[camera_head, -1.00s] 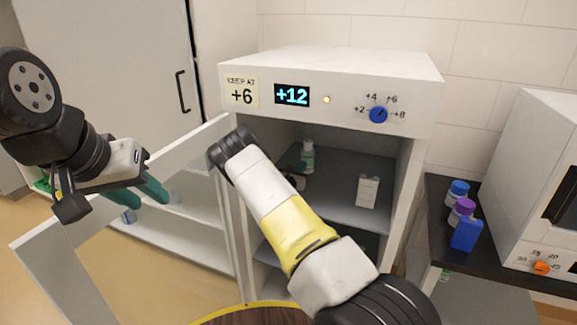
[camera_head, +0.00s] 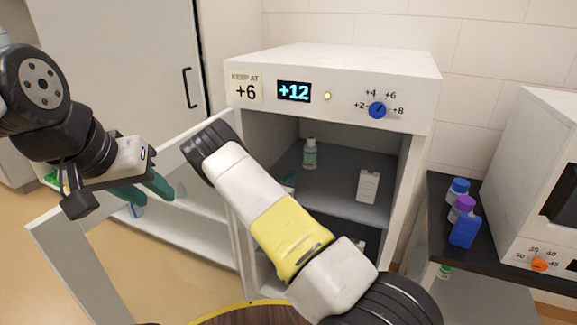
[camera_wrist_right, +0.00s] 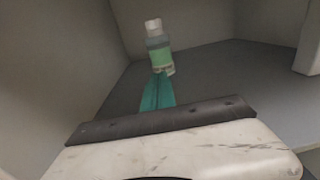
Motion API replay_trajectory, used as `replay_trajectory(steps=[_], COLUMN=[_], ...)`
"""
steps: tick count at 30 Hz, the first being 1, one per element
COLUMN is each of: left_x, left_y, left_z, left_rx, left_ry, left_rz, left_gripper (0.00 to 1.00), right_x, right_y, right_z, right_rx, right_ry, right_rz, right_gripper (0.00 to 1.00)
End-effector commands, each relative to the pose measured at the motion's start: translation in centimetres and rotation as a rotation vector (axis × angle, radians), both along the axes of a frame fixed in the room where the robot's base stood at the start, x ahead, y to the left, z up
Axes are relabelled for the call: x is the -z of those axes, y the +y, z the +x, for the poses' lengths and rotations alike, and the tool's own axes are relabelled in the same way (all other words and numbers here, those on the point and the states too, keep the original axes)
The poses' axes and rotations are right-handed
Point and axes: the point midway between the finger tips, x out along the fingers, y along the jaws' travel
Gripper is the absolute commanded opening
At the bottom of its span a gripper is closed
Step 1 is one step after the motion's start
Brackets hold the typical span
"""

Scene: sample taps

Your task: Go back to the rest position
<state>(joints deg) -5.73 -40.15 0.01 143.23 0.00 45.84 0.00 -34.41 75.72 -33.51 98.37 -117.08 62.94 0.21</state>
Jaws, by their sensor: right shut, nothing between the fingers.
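My left gripper (camera_head: 153,193) hangs at the left in the head view, in front of the cabinet's open door (camera_head: 50,240). Its teal fingers stand a little apart with nothing seen between them. In the right wrist view the right gripper (camera_wrist_right: 158,80) is shut and empty, pointing towards a green-labelled bottle (camera_wrist_right: 158,48). That bottle (camera_head: 310,154) stands upright on the upper shelf, apart from the fingers.
The white cabinet (camera_head: 340,65) has a display reading +12, a "keep at +6" label and a blue knob (camera_head: 377,110). A white box (camera_head: 368,186) stands on its shelf. Right, a dark counter (camera_head: 436,200) holds blue and purple-capped containers beside a white appliance (camera_head: 530,170).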

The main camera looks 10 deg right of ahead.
Motion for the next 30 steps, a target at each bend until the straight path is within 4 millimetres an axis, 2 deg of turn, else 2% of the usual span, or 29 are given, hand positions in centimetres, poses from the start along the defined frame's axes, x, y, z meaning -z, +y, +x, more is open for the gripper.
replay_trajectory(steps=[5,8,11,14,18,21,26,30], left_x=[0.0,0.0,0.0,0.0,0.0,0.0,0.0,0.0], left_y=[0.0,0.0,0.0,0.0,0.0,0.0,0.0,0.0], left_z=[0.0,0.0,0.0,0.0,0.0,0.0,0.0,0.0], left_rx=[0.000,0.000,0.000,0.000,0.000,0.000,0.000,0.000], left_ry=[0.001,0.001,0.001,0.001,0.001,0.001,0.001,0.001], left_rz=[0.000,0.000,0.000,0.000,0.000,0.000,0.000,0.000], left_gripper=[0.36,0.36,0.36,0.36,0.36,0.36,0.36,0.36], right_x=[0.0,-0.5,-2.2,-4.9,-8.4,-10.2,-12.7,-14.8], right_y=[1.3,1.1,-0.6,-3.5,-7.4,-9.1,-10.0,-9.3], right_z=[-1.7,-2.2,-3.2,-5.3,-9.9,-13.5,-19.3,-24.2], right_rx=[0.000,0.019,0.099,0.241,0.477,0.634,0.855,1.020], right_ry=[0.000,-0.007,-0.036,-0.085,-0.159,-0.209,-0.285,-0.346], right_rz=[0.000,0.016,0.083,0.209,0.442,0.612,0.892,1.142], right_gripper=[0.00,0.00,0.00,0.00,0.00,0.00,0.00,0.00])
